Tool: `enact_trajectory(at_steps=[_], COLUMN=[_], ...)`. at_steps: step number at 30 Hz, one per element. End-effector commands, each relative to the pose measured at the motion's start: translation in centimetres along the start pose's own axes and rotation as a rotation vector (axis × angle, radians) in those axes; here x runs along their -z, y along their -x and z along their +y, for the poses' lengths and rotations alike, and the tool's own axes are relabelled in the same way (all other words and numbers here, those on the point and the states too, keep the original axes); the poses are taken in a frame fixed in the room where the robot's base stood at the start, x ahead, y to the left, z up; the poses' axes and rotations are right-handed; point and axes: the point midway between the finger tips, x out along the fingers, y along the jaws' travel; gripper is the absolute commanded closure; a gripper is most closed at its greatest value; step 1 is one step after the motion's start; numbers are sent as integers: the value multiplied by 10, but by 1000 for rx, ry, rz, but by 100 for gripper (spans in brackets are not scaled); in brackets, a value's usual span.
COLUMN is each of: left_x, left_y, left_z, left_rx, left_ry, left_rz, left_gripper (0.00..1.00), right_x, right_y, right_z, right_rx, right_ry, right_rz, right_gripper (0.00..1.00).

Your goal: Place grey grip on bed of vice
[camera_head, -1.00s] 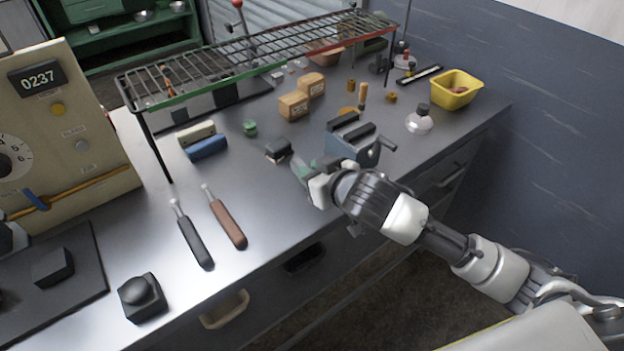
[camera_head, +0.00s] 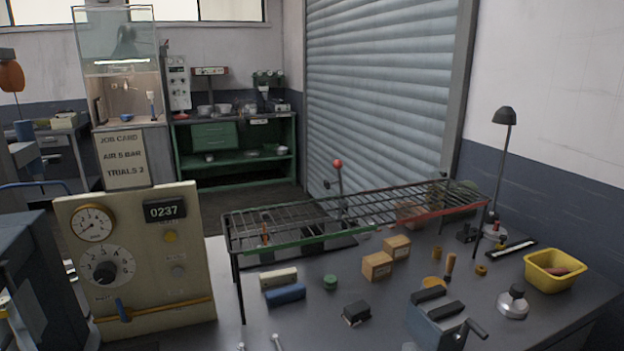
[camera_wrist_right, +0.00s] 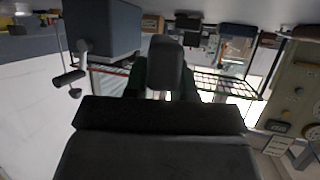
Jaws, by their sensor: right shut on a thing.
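In the head view the vice (camera_head: 434,325) stands at the lower right of the bench, blue-grey with dark jaw tops and a crank handle at its right. Its lower part is cut off by the frame. In the right wrist view, which looks upside down, the vice body (camera_wrist_right: 103,28) is at the upper left, close to my right gripper (camera_wrist_right: 163,82). That gripper is shut on a dark grey piece (camera_wrist_right: 165,62), likely the grey grip. I cannot tell whether it touches the vice. My left gripper is not in view.
A wire rack (camera_head: 350,215) spans the back of the bench. A dark block (camera_head: 357,312), a blue bar (camera_head: 286,295), a cream bar (camera_head: 279,278) and a green piece (camera_head: 330,282) lie left of the vice. A yellow bin (camera_head: 553,272) is at the right.

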Motion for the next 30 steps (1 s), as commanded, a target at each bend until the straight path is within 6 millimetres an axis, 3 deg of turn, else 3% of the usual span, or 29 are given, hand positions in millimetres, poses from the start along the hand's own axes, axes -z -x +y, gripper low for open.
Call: enact_trajectory(at_steps=[4, 10, 22, 30], left_x=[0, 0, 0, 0], left_y=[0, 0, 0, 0], left_z=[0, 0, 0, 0], left_rx=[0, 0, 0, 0], left_ry=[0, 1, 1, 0], left_rz=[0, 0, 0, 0], left_gripper=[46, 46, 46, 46], right_x=[-10, -6, 63, 80], right_y=[8, 6, -28, -32], right_z=[7, 6, -27, -34], right_rx=[-48, -41, 212, 272], right_ry=[-18, -13, 93, 116], right_rz=[1, 5, 8, 2], right_gripper=[99, 99, 99, 99])
